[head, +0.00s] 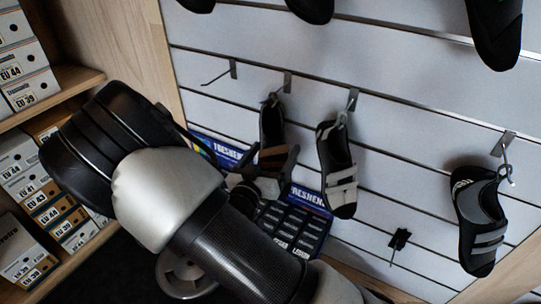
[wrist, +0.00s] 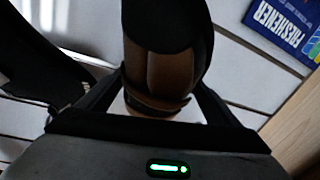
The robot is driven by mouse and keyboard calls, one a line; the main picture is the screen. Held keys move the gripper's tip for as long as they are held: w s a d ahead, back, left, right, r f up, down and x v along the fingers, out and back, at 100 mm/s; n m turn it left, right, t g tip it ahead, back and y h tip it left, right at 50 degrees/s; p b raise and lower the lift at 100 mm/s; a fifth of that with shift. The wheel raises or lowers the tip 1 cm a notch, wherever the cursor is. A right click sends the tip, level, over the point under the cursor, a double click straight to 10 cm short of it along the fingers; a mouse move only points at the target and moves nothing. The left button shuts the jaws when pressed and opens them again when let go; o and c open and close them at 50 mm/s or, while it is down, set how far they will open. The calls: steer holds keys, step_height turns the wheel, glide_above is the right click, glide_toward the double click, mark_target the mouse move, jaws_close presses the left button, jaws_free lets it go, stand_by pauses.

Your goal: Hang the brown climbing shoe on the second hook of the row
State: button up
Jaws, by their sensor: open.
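The brown climbing shoe (head: 271,128) hangs toe down, its loop appearing to be on the second hook (head: 287,82) from the left. Its lower part is partly hidden by my gripper (head: 268,168). My gripper is open, with one finger on either side of the shoe's lower part. In the wrist view the brown shoe (wrist: 165,65) stands between the spread fingers; I cannot tell whether they touch it. The first hook (head: 233,70) is bare.
A grey-beige shoe (head: 338,172) hangs close to the right on the third hook. A black-grey shoe (head: 481,222) hangs farther right. Freshener boxes (head: 290,222) stand below my gripper. A shelf of shoe boxes (head: 28,165) is at left. More shoes hang above.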

steer(key=p+v, duration=0.2)
steer(key=v, duration=1.5)
steer(key=shift+a, duration=0.15)
steer(key=shift+s, duration=0.1)
steer(key=w+a+m+g+y, duration=0.25)
steer(key=w+g+y, duration=0.2)
steer(key=w, duration=0.25)
step_height(320, 180, up, 12)
steer(key=n+g+y, duration=0.3)
steer(key=y, duration=0.4)
steer(key=s+d+r+n+g+h, duration=0.1)
steer(key=s+d+r, duration=0.2)
steer(key=s+d, duration=0.35)
steer(key=s+d+r+g+h+p, duration=0.1)
steer(key=s+d+r+h, duration=0.1)
steer(key=s+d, duration=0.4)
steer(key=s+d+r+n+g+h, duration=0.1)
steer(key=s+d+r, duration=0.2)
steer(key=s+d, duration=0.35)
step_height(320, 180, up, 20)
steer(key=w+p, duration=0.1)
steer(key=p, duration=1.9)
steer(key=shift+w+d, duration=0.25)
steer(key=shift+d, duration=0.1)
